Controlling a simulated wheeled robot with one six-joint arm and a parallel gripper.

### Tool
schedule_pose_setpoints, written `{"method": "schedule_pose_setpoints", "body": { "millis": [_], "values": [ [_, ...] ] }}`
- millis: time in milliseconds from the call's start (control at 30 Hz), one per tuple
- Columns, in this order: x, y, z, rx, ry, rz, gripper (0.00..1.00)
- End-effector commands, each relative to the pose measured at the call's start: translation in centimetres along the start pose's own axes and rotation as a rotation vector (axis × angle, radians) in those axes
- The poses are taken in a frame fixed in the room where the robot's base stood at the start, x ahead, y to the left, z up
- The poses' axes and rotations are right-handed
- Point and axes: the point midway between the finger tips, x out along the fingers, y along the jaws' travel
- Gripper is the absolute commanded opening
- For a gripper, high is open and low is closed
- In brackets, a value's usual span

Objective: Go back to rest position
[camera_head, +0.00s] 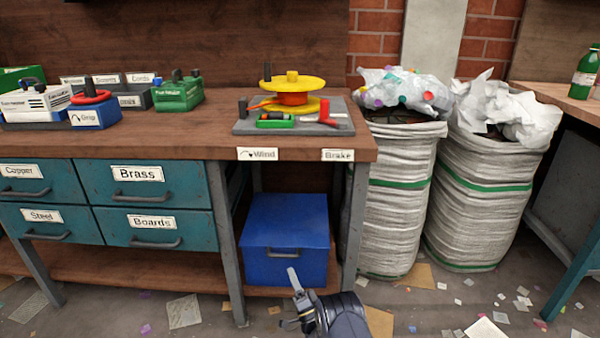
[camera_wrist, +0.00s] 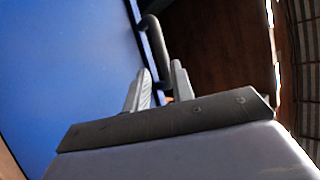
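My gripper (camera_head: 289,296) is low in front of the blue box (camera_head: 285,225), at the bottom middle of the head view. Its two fingers stand apart with a gap between them, and I see no object held. In the wrist view my gripper (camera_wrist: 162,72) points toward the blue box (camera_wrist: 70,70), which fills the left side. The box's dark handle (camera_wrist: 154,40) runs down close to the fingertips, its lower end showing between them. I cannot tell whether a finger touches it. In the head view the handle (camera_head: 284,252) lies just above the upper fingertip.
The box sits on the low shelf under the wooden bench (camera_head: 200,145), between metal legs. A yellow and orange reel (camera_head: 292,90) stands on top. Teal drawers (camera_head: 150,185) are at left. Two stuffed sacks (camera_head: 400,190) (camera_head: 480,200) stand at right. Scraps litter the floor.

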Motion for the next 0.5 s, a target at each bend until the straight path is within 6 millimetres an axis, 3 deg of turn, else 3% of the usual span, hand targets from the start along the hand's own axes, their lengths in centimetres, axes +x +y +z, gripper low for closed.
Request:
{"method": "schedule_pose_setpoints", "body": {
  "millis": [200,500],
  "values": [
    [3.8,0.2,0.1,-0.001,-0.001,0.000,0.23],
    [6.3,0.2,0.1,0.000,-0.001,0.006,0.23]
  ]
}}
